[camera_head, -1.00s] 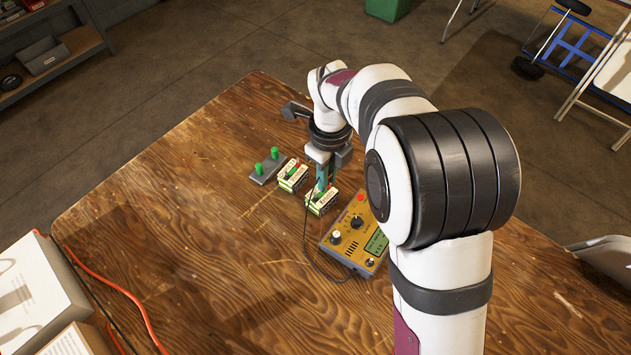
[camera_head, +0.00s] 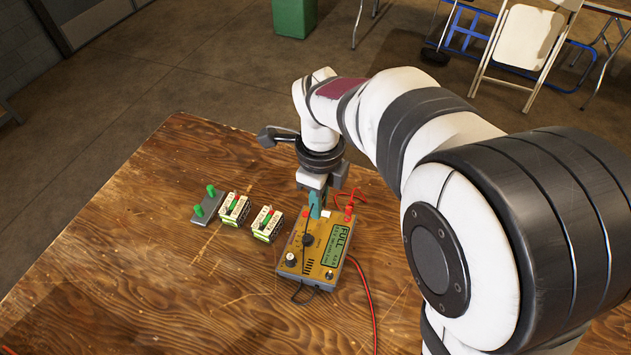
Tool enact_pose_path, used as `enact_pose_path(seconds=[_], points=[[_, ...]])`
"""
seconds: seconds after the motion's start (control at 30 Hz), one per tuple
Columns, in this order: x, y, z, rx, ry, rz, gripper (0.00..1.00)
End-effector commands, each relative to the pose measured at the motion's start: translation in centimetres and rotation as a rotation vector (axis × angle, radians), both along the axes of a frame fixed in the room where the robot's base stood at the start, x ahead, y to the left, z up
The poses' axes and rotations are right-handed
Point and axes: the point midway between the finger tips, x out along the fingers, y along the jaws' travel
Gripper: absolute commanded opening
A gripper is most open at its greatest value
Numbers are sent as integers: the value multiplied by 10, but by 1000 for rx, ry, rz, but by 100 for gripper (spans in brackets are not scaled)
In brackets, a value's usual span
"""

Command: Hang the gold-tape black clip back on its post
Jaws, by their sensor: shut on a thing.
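My gripper (camera_head: 315,207) is pointing down over the far edge of the yellow charger (camera_head: 323,236), its jaws shut. A thin black lead runs from between the fingers down over the charger's face, so the held thing appears to be the black clip. The clip itself is mostly hidden by the fingers and no gold tape can be made out. A grey bracket (camera_head: 208,209) with two green posts (camera_head: 198,211) stands at the left, well apart from my gripper. Whether the clip touches anything below is too small to tell.
Two white-green battery blocks (camera_head: 234,210) (camera_head: 266,223) stand between bracket and charger. The charger's screen reads FULL. A red clip (camera_head: 349,203) is right of my gripper; a red lead (camera_head: 370,298) runs along the charger's right.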

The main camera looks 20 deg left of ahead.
Motion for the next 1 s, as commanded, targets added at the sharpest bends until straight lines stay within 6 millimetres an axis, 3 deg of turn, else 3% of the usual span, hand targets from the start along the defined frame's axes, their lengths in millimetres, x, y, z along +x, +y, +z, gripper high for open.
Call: enact_pose_path(seconds=[0.2, 0.33, 0.53, 1.0], points=[[-49, -37, 1, 1, 0, 0, 0], [-68, -51, 0, 1, 0, -1, 0], [-67, -50, -22, 0, 1, -1, 0], [-67, -50, -30, -1, 2, -1, 0]])
